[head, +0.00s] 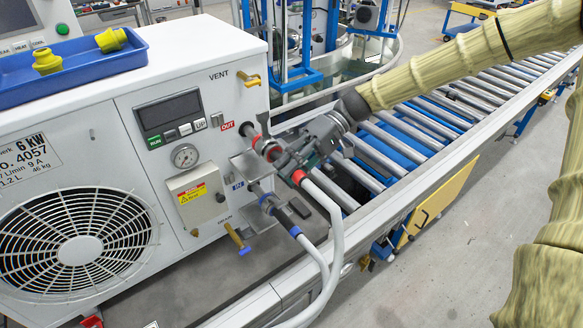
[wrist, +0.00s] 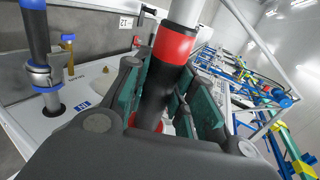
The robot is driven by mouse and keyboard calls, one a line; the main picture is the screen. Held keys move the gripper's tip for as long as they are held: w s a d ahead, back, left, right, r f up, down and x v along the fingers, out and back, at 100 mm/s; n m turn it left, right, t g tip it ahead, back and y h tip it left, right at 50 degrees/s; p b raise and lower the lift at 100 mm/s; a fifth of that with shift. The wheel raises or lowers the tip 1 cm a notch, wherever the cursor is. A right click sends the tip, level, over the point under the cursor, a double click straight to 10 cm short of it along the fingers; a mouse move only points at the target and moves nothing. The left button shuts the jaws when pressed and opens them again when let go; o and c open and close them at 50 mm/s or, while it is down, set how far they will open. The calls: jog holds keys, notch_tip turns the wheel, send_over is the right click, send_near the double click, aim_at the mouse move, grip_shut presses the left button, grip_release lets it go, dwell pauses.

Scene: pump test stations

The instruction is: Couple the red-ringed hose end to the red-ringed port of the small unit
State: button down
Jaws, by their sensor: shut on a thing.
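The small unit (head: 190,100) is a white cabinet with a fan grille. Its red-ringed port (head: 256,141) sticks out beside the red OUT label. My gripper (head: 287,158) is at this port, shut on the red-ringed hose end (head: 299,177). In the wrist view the teal finger pads lie on both sides of the black hose end with its wide red ring (wrist: 174,44). A bit of red (wrist: 167,127) shows low between the fingers, in line with the hose end. The gripper hides the joint, so I cannot tell whether hose end and port are fully joined.
A blue-ringed hose (head: 295,231) sits at the IN port just below; it also shows in the wrist view (wrist: 38,35). A yellow VENT valve (head: 249,80) is above, a drain valve (head: 238,240) below. A roller conveyor (head: 420,125) runs behind. A blue tray (head: 75,68) holds yellow caps.

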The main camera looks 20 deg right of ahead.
jog(key=shift+w+a, duration=0.2)
jog(key=shift+w, duration=0.35)
dwell(0.8)
dwell(0.3)
jog(key=c, duration=1.1)
grip_release()
jog(key=v, duration=1.2)
